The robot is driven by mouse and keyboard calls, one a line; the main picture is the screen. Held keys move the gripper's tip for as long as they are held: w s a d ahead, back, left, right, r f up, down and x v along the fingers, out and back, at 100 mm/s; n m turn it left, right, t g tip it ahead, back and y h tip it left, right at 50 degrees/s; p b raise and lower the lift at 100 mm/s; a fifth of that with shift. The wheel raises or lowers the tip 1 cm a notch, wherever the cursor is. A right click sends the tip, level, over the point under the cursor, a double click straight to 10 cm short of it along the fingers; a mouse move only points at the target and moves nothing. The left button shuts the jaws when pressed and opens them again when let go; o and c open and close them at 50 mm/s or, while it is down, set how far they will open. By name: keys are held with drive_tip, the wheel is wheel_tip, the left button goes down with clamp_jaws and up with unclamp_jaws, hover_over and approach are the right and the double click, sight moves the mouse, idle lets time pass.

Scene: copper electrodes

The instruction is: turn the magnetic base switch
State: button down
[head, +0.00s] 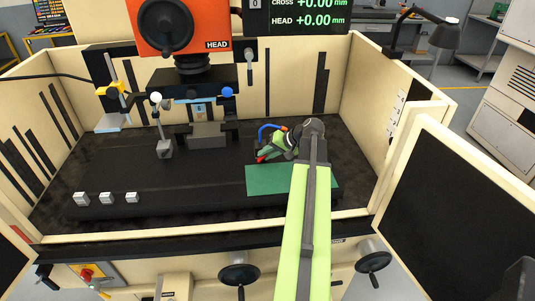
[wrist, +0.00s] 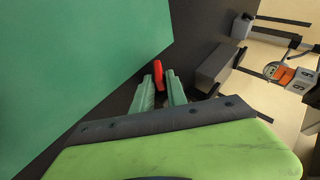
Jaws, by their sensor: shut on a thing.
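My gripper (wrist: 160,88) has two green fingers shut on a small red piece (wrist: 158,72), which sticks out past the fingertips. The red piece also shows in the head view (head: 261,158), by the left end of the green mat. I cannot tell whether it is a switch or a loose part. A grey magnetic base (head: 164,149) with a thin upright post stands on the dark table, left of the grey block and well apart from my gripper. No switch on that base can be made out. My arm hides part of the table and mat.
The green mat (head: 265,181) lies at the table's right front. A grey block (head: 207,135) sits mid-table under the orange machine head (head: 165,25). Several small metal cubes (head: 106,198) stand at the front left. Cream walls bound the table.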

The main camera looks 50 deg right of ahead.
drive_tip(key=shift+d, duration=0.2)
drive_tip(key=shift+a+r+p, duration=0.25)
drive_tip(key=shift+a+p, duration=0.1)
drive_tip(key=shift+p, duration=0.3)
drive_tip(key=g+h+p, duration=0.2)
drive_tip(key=p, duration=0.1)
drive_tip(key=shift+w+a+r+n, duration=0.15)
drive_tip(key=shift+a+n, duration=0.15)
drive_tip(key=shift+n, duration=0.1)
drive_tip(key=shift+w+a+n+g+h+p, duration=0.1)
drive_tip(key=shift+w+n+g+h+p, duration=0.1)
drive_tip(key=shift+g+h+p, duration=0.35)
drive_tip(key=shift+w+a+n+g+h+p, duration=0.1)
drive_tip(key=shift+n+g+h+p, duration=0.15)
drive_tip(key=shift+g+h, duration=0.6)
drive_tip(key=c, duration=1.3)
unclamp_jaws()
